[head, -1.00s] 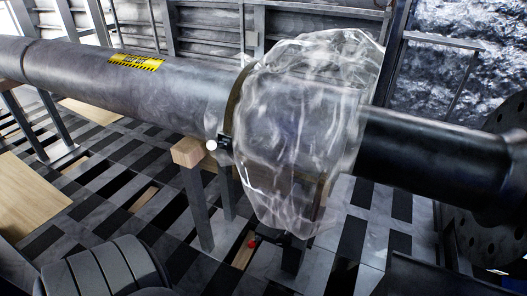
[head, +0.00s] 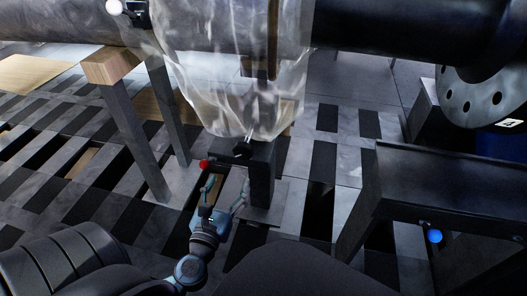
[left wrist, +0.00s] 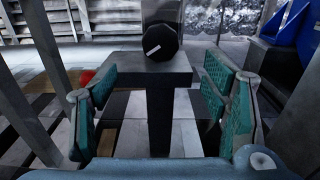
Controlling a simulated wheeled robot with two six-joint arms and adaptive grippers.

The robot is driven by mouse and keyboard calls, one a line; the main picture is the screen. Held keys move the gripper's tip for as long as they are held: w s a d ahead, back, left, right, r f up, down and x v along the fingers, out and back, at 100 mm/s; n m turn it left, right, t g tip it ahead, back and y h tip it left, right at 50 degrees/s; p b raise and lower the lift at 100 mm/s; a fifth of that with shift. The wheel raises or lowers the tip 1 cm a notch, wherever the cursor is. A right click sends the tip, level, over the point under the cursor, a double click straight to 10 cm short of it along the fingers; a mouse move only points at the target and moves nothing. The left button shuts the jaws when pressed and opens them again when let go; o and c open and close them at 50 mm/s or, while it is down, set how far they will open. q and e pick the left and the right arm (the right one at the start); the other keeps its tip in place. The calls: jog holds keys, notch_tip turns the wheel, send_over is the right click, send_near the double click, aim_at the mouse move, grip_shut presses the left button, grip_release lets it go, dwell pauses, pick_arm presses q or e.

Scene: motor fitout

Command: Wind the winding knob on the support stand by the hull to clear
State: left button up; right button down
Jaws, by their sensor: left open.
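The winding knob (left wrist: 160,42) is black and round with a white mark on its face; in the left wrist view it stands just above the flat top of the support stand (left wrist: 152,68). In the head view the knob (head: 243,149) is small and dark, below the clear plastic sheet, on the dark stand (head: 262,180). My left gripper (head: 224,188) is open and empty, below and in front of the stand's top. In the left wrist view its teal pads (left wrist: 158,98) lie apart on both sides of the stand's post, lower than the knob. My right gripper is not in view.
A red ball (head: 203,164) sits left of the stand. Clear plastic (head: 220,85) hangs just above the knob. A wood-topped trestle (head: 110,66) stands at left. A dark bench (head: 430,175) with a blue ball (head: 435,236) is at right. The floor has dark gaps.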

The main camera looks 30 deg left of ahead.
aim_at(242, 153)
pick_arm(q)
jog(key=x, duration=1.2)
jog(key=shift+w, duration=0.15)
jog(key=shift+w+a, duration=0.25)
jog(key=shift+w, duration=0.3)
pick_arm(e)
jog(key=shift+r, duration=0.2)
pick_arm(q)
jog(key=shift+c, duration=0.4)
